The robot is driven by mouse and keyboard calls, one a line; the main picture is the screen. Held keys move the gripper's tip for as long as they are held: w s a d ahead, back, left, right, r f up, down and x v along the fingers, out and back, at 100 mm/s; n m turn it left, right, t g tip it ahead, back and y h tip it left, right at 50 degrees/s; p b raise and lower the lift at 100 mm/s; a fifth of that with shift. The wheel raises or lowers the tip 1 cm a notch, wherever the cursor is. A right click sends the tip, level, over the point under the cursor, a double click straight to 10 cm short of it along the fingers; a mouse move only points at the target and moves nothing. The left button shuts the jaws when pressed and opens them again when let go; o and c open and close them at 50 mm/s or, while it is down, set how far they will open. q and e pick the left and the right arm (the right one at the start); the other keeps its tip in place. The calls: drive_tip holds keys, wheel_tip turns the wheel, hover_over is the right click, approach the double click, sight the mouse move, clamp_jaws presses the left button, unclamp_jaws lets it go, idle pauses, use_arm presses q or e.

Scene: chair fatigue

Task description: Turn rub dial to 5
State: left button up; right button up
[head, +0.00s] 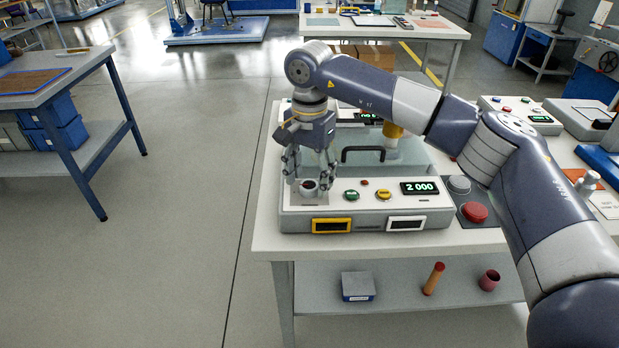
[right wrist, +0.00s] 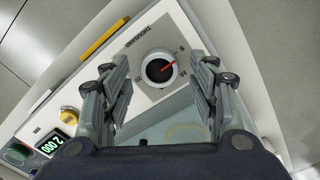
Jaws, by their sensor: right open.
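The rub dial (head: 309,187) is a small round knob on a pale plate at the left end of the machine's front panel. In the right wrist view the dial (right wrist: 157,70) has a light ring, a dark centre and a red pointer. The pointer aims toward the side with the 5 and 10 marks, seemingly between them. My right gripper (head: 311,179) is open above the dial, pointing down. In the right wrist view its fingers (right wrist: 160,85) stand on either side of the dial with gaps; contact is not visible. My left gripper is out of view.
The panel also carries a green button (head: 351,195), a yellow knob (head: 383,194) and a display (head: 420,188) reading 2 000. A black handle (head: 363,150) rises behind. A red button (head: 475,212) sits right of the machine.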

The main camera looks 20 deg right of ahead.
sight(310, 184)
wheel_tip(310, 184, up, 11)
idle(0.3)
idle(0.4)
